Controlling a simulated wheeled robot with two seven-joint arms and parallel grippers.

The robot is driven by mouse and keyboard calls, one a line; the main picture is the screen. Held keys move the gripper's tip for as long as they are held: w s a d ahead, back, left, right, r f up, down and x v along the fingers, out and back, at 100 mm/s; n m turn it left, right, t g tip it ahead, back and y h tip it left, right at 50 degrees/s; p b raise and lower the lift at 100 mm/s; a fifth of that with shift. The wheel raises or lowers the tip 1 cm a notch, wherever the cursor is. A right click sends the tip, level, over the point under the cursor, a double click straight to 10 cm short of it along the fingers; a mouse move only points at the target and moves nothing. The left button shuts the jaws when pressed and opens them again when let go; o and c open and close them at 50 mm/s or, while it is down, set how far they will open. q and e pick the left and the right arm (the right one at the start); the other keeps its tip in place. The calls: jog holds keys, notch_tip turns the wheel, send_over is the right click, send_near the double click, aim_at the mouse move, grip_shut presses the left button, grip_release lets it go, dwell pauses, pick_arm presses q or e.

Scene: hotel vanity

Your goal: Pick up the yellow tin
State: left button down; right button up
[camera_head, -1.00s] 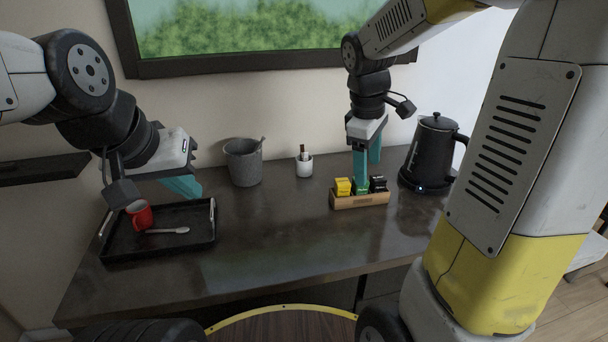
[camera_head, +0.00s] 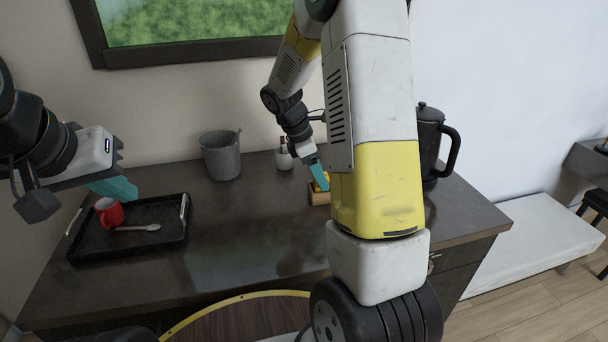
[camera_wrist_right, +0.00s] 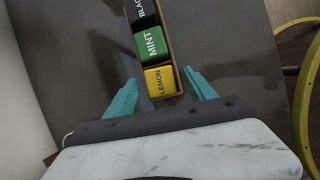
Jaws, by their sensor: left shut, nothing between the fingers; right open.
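The yellow tin (camera_wrist_right: 160,82), labelled LEMON, stands in the near end of a wooden holder (camera_wrist_right: 172,42) in the right wrist view. In the head view only a bit of the yellow tin (camera_head: 323,183) shows, beside my right gripper (camera_head: 318,172). My right gripper (camera_wrist_right: 160,95) is open, with one finger on each side of the yellow tin and gaps visible; I cannot tell how high the fingertips are. My left gripper (camera_head: 120,188) is shut and empty, above the black tray at the left.
A green MINT tin (camera_wrist_right: 151,44) and a black tin (camera_wrist_right: 141,12) share the holder. The black tray (camera_head: 150,245) holds a red mug (camera_head: 109,211) and spoon (camera_head: 138,228).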

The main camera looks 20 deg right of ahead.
jog(key=shift+x, duration=0.75)
grip_shut()
